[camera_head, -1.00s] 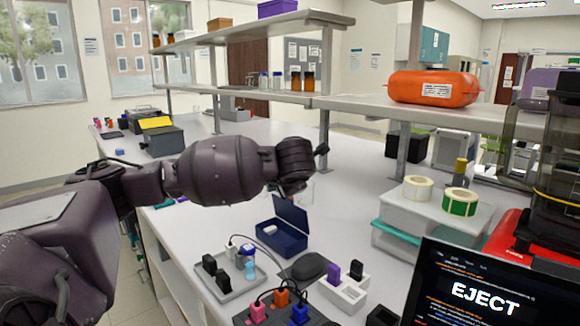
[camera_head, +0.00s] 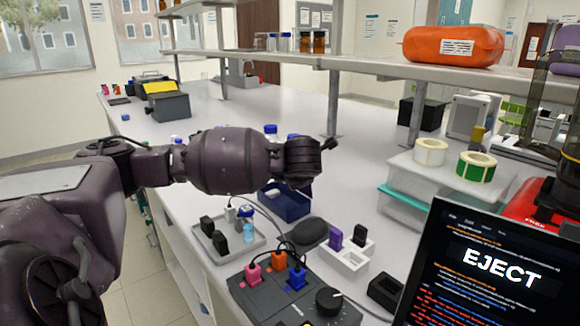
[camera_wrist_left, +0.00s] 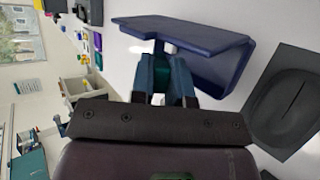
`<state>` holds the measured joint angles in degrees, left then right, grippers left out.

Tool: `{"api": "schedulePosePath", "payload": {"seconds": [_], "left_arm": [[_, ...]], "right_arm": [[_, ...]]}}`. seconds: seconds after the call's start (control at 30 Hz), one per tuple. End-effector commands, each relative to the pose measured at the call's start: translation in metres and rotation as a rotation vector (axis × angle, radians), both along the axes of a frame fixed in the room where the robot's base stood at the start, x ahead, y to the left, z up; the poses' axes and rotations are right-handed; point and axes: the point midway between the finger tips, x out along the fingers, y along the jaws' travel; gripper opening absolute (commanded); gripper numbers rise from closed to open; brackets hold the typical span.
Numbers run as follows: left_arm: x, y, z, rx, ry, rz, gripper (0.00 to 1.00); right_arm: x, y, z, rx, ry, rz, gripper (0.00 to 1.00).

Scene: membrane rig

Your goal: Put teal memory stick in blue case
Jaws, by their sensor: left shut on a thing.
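The blue case (camera_head: 285,203) stands on the bench, partly hidden behind my left wrist in the head view. My left gripper (camera_wrist_left: 163,75) is shut on the teal memory stick (camera_wrist_left: 158,60), of which only a small teal part shows between the fingers. The stick is close to the case; I cannot tell whether it is inside or above it. The head view hides my left fingertips. My right gripper is not in view.
A grey tray (camera_head: 240,247) with black plugs stands left of the case. A dark oval pad (camera_head: 307,233), a white holder (camera_head: 345,258) and a box with coloured plugs (camera_head: 253,300) are nearer. A screen reading EJECT (camera_head: 495,265) is at the right.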

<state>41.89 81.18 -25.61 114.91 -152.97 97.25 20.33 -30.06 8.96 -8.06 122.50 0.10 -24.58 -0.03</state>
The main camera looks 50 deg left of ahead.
Motion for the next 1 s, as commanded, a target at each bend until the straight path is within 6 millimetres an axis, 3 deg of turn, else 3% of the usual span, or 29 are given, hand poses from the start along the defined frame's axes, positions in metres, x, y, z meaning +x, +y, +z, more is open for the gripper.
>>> {"api": "schedulePosePath", "payload": {"seconds": [0.6,1.0], "left_arm": [[0.0,0.0,-0.048,0.0,0.006,0.0,0.0],[0.0,0.0,-0.055,0.0,0.0,0.0,0.0]], "right_arm": [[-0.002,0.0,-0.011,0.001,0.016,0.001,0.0],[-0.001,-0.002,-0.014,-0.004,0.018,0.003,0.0]]}}
